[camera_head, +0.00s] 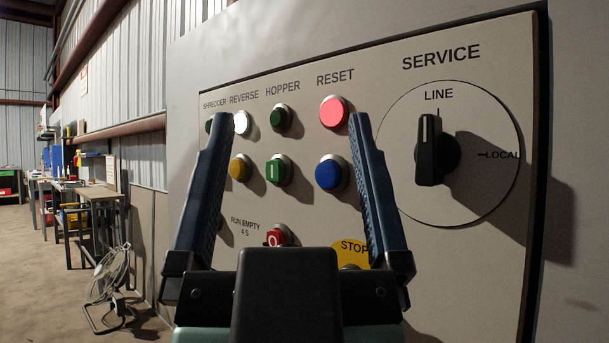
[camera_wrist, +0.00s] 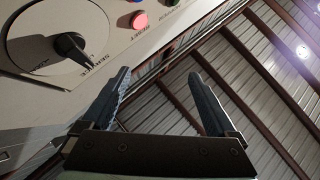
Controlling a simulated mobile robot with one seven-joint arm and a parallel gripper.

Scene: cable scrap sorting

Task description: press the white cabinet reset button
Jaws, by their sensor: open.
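The panel (camera_head: 405,255) fills the right of the head view. A white button (camera_head: 241,122) sits under the label REVERSE, just right of my left finger's tip. A lit pinkish-red button (camera_head: 333,112) sits under the label RESET; it also shows in the wrist view (camera_wrist: 139,20). No white button sits under RESET. My gripper (camera_head: 290,120) is open and empty, its two blue fingers upright in front of the panel. In the wrist view the gripper (camera_wrist: 160,76) points past the panel's edge. Contact with the panel cannot be told.
Around are green HOPPER (camera_head: 281,118), yellow (camera_head: 240,168), green "I" (camera_head: 277,171), blue (camera_head: 331,174) and red "O" (camera_head: 277,238) buttons. A yellow STOP plate (camera_head: 350,252) is partly hidden. A black SERVICE knob (camera_head: 430,150) points to LINE. Workbenches (camera_head: 90,193) stand left.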

